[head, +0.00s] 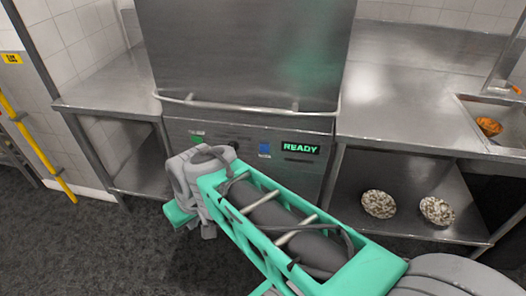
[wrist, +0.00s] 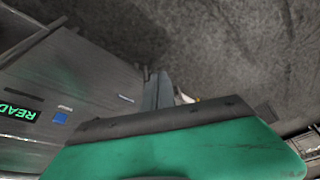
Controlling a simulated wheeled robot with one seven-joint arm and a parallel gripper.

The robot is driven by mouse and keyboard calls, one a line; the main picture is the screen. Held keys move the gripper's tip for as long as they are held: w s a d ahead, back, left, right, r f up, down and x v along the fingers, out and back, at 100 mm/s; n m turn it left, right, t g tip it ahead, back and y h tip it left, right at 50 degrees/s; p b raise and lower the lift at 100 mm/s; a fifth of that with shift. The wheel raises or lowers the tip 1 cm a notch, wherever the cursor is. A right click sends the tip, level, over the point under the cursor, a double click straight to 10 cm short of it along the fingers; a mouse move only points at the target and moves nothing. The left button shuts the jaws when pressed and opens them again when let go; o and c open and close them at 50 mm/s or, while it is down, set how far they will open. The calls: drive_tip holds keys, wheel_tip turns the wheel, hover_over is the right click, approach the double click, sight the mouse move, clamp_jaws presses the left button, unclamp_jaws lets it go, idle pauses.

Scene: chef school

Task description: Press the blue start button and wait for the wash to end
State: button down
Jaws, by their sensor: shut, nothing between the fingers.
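The steel dishwasher (head: 250,50) stands straight ahead with its hood down. On its front panel, the blue start button (head: 264,148) sits left of a display (head: 300,148) that reads READY in green. In the wrist view the blue button (wrist: 60,118) and part of the display (wrist: 18,112) show at the left, tilted. My gripper (wrist: 158,92) is shut and empty, apart from the panel and not touching the button. In the head view my arm reaches across below the panel, and the fingertips are hard to make out.
Steel counters flank the machine at left (head: 110,90) and right (head: 410,110). A sink (head: 500,110) with orange food is at far right. Two speckled bowls (head: 378,204) (head: 437,210) sit on the right lower shelf. A yellow pole (head: 38,150) stands at left. The dark floor at lower left is clear.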

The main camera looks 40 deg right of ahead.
sight(264, 148)
drive_tip(key=w+d+f+m+t+y+b, duration=0.25)
drive_tip(key=w+d+f+t+b, duration=0.35)
drive_tip(key=w+d+f+b, duration=0.7)
drive_tip(key=s+d+f+m+t+h+b, duration=0.1)
drive_tip(key=d+m+t+h, duration=0.4)
drive_tip(key=d, duration=1.3)
drive_tip(key=shift+s+d+f+m+t+b, duration=0.15)
drive_tip(key=shift+s+d+m+t+b, duration=0.05)
drive_tip(key=shift+s+m+t+b, duration=0.5)
drive_tip(key=shift+w, duration=0.1)
drive_tip(key=w+d, duration=0.5)
drive_tip(key=d, duration=0.2)
drive_tip(key=shift+w, duration=0.25)
